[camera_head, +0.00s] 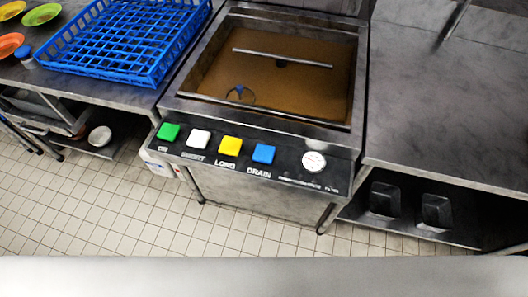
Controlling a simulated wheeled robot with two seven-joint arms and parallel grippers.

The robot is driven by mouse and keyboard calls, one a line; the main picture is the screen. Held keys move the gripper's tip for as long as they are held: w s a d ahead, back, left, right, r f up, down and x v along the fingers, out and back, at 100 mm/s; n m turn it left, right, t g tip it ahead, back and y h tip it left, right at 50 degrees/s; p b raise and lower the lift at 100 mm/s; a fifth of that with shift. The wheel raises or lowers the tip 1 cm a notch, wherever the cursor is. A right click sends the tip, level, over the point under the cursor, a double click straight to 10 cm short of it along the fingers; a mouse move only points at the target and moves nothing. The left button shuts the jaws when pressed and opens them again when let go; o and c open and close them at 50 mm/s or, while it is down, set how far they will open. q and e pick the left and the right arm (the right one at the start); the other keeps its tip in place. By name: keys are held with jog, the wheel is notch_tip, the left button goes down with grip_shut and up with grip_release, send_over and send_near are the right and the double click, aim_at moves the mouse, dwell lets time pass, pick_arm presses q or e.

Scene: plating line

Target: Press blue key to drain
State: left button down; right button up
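The blue key (264,154) is the rightmost of the coloured square keys on the dark control panel (290,174), above the printed word DRAIN. Left of it are a yellow key (230,146) over LONG, a white key (198,138) over SHORT and a green key (168,132) over ON. Behind the panel the machine's open basin (280,85) holds brown liquid, with a metal bar across it and a small blue-topped part near its front left. Neither of my grippers is in view.
A round gauge (314,161) sits right of the blue key. A blue rack (125,45) and coloured plates (42,14) stand on the left counter. The right counter (440,110) is clear, with two dark pans on the shelf below. Tiled floor lies in front.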

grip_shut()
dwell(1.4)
